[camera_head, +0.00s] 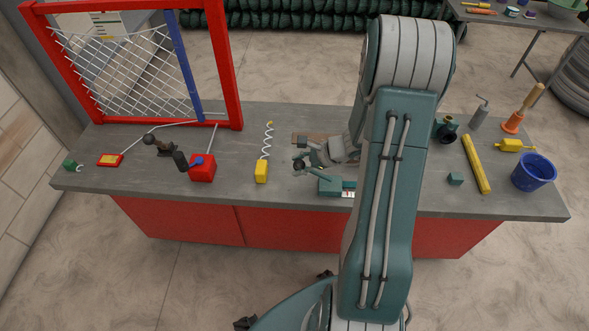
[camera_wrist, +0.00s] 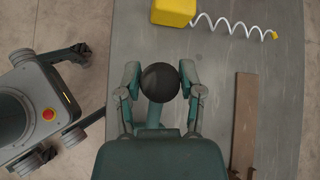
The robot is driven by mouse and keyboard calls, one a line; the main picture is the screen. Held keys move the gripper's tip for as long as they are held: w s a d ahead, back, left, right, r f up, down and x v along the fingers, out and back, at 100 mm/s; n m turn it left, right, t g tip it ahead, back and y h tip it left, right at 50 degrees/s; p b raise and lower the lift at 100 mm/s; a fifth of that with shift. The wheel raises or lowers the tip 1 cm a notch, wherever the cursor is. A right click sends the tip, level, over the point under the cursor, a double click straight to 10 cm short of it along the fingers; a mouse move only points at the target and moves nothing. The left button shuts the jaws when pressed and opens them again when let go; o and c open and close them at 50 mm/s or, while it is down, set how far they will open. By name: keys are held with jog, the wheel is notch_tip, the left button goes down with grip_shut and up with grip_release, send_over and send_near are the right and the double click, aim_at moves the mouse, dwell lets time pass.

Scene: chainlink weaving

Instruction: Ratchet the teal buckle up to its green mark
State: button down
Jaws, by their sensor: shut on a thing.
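The teal buckle (camera_head: 328,187) sits on the grey bench near its front edge, partly covered by my arm at its right. A white strip (camera_head: 347,195) shows at its lower right; I cannot make out a green mark. A black ball knob (camera_head: 298,166) on a teal lever stands up at the buckle's left. In the wrist view the black knob (camera_wrist: 160,82) is between the two fingers of my gripper (camera_wrist: 161,80), which is shut on it. My gripper (camera_head: 302,158) is above and left of the buckle in the head view.
A yellow block with a white coil (camera_head: 261,171) stands left of the buckle. A brown board (camera_wrist: 245,122) lies behind it. A red box (camera_head: 202,170) and a red frame with mesh (camera_head: 237,75) are further left. A yellow bar (camera_head: 475,163) and blue bucket (camera_head: 534,173) are right.

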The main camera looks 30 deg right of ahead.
jog(key=shift+s+d+r+t+y, duration=0.2)
jog(key=shift+d+r+t+y, duration=0.2)
jog(key=shift+r+y, duration=0.1)
jog(key=shift+s+d+r+t+y, duration=0.2)
jog(key=shift+d+r+t+y, duration=0.2)
jog(key=shift+r+y, duration=0.1)
jog(key=shift+s+d+r+t+y, duration=0.55)
jog(key=shift+d+r+t+y, duration=0.15)
jog(key=shift+y, duration=0.2)
jog(key=shift+c, duration=1.1)
grip_release()
jog(key=shift+d, duration=0.1)
jog(key=shift+s, duration=0.1)
jog(key=v, duration=1.2)
jog(key=shift+f, duration=0.15)
